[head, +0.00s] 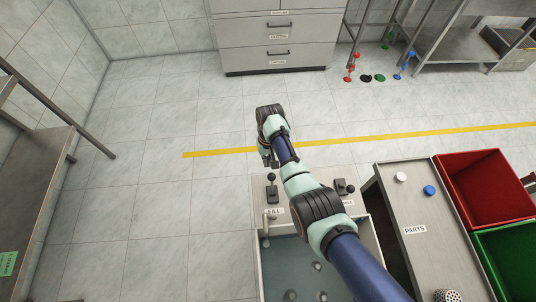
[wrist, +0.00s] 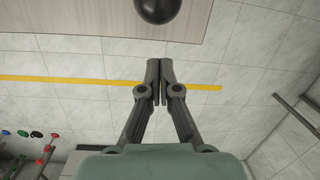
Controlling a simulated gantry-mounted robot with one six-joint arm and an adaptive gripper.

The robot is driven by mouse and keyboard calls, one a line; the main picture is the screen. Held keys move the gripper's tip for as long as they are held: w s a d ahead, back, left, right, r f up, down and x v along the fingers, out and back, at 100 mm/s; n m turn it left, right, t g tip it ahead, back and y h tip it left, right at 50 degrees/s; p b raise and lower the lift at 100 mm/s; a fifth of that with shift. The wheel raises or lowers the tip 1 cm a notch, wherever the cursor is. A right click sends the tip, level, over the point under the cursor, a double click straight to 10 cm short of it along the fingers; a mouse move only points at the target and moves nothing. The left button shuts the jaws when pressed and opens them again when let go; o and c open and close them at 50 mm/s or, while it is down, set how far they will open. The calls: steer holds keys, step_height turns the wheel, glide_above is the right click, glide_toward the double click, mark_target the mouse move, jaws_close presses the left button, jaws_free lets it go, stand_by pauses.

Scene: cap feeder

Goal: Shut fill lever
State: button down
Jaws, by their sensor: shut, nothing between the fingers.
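The fill lever (head: 271,179) has a black knob and stands on a dark base, just behind the FILL label (head: 273,211) on the pale panel. My gripper (head: 267,160) is just beyond the lever in the head view, with its fingers pointing down toward the picture's bottom. In the wrist view my gripper (wrist: 160,68) is shut and empty. A black round knob (wrist: 157,8), which looks like the fill lever's, shows ahead of the fingertips at the top edge, with a visible gap between. The lever's stem is hidden in the wrist view.
A second lever (head: 343,187) stands on the panel's right, beside my arm. A basin (head: 262,262) with several small round items lies below the panel. A PARTS table (head: 392,210) and red (head: 472,165) and green (head: 490,240) bins stand to the right. The floor beyond is open.

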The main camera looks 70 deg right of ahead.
mark_target(272, 184)
steer(key=shift+s+a+r+p, duration=0.35)
steer(key=shift+s+a+p, duration=0.15)
steer(key=shift+a, duration=0.25)
steer(key=shift+s+a+r+p, duration=0.35)
steer(key=shift+s+a, duration=0.25)
steer(key=shift+a, duration=0.1)
